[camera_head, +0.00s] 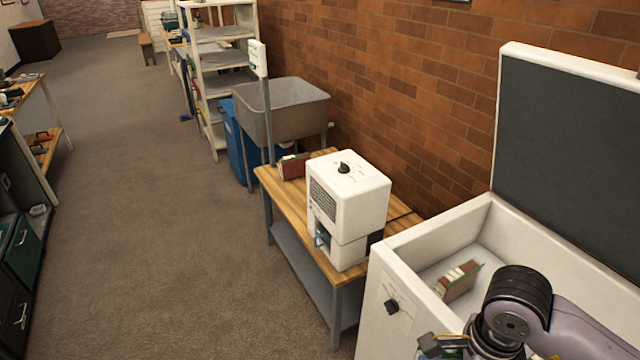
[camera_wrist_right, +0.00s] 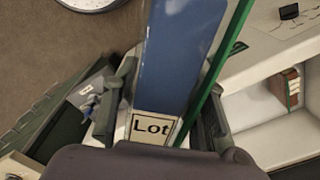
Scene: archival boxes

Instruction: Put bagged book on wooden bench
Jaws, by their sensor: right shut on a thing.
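My right gripper (camera_wrist_right: 165,108) is shut on a blue, flat thing with a green edge and a "Lot" label (camera_wrist_right: 180,50), which looks like the bagged book. The wrist view shows it between both fingers; its far end is cut off. In the head view my right arm is at the bottom right, in front of the open white chest, with the gripper (camera_head: 442,346) at the lower edge and its load mostly out of frame. A wooden bench (camera_head: 268,185) with a grey lower shelf stands left of the chest. My left gripper is not in view.
A white machine with a knob (camera_head: 348,195) takes up much of the bench top. A red-brown book (camera_head: 292,167) lies at its far end. Another book (camera_head: 458,281) is inside the white chest (camera_head: 385,285). A grey sink (camera_head: 280,108) stands beyond. The carpet at left is clear.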

